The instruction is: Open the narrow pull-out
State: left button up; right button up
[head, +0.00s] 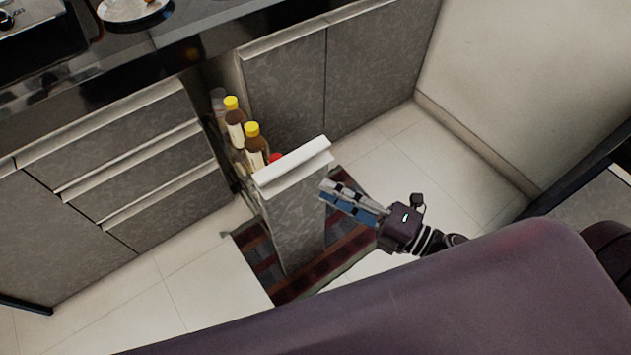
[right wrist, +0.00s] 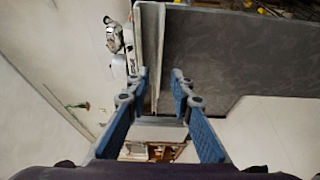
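The narrow pull-out (head: 298,228) stands out from the cabinet row in the head view, with a grey patterned front and a pale handle strip (head: 293,163) along its top. Bottles with yellow caps and a red-topped item show inside it. My right gripper (head: 326,190) is just right of the front panel, below the strip's right end. In the right wrist view its blue-padded fingers (right wrist: 161,76) are apart, with the pale strip (right wrist: 149,45) and grey panel (right wrist: 235,50) beyond them. I cannot tell whether they touch. My left gripper is not in view.
Closed drawers (head: 130,160) stand left of the pull-out and closed cabinet doors (head: 375,70) right of it. A striped rug (head: 340,250) lies under the pull-out's front. Pale tiled floor (head: 400,150) is clear to the right, up to the wall (head: 530,70).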

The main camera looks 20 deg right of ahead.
jog(key=v, duration=0.6)
jog(key=shift+d, duration=0.1)
dwell(0.3)
